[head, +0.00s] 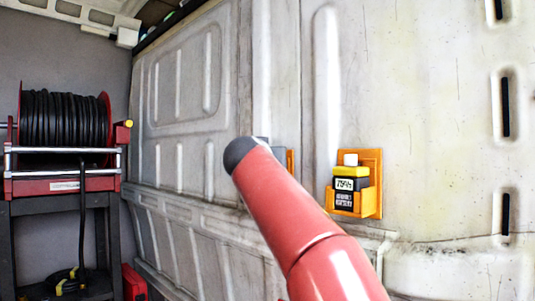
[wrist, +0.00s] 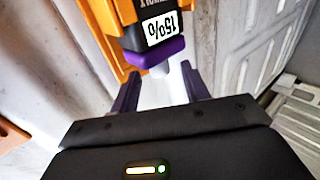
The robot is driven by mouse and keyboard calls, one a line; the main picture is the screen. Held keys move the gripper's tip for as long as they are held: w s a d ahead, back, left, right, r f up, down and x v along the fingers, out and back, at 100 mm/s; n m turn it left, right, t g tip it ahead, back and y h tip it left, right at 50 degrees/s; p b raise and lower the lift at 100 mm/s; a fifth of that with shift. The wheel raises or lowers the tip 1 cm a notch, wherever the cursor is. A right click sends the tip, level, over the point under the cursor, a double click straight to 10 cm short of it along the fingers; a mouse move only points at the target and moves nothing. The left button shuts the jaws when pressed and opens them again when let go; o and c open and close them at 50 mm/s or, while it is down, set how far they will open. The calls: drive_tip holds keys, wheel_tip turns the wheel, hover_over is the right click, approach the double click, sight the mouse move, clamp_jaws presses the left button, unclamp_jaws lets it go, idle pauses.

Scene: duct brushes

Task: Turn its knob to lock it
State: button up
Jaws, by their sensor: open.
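In the wrist view, a dark battery-like block (wrist: 127,33) with an upside-down "15%" label and a purple band (wrist: 152,52) sits in an orange holder (wrist: 98,18). A white knob-like piece (wrist: 161,82) sticks out past the purple band. My gripper (wrist: 162,80) is open, with one dark finger on each side of the white piece. I cannot tell whether either finger touches it. In the head view my red arm hides my gripper and most of this holder; only an orange edge (head: 290,161) shows.
A second orange holder (head: 371,188) on the wall carries a block with a yellow top (head: 351,171), a white knob (head: 351,159) and a "75%" label. A hose reel (head: 66,118) stands on a dark stand at left. The pale ribbed wall (head: 430,100) is close behind my arm.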

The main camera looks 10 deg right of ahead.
drive_tip(key=shift+w+d, duration=0.2)
drive_tip(key=shift+w, duration=0.3)
drive_tip(key=shift+c, duration=0.4)
drive_tip(key=c, duration=0.9)
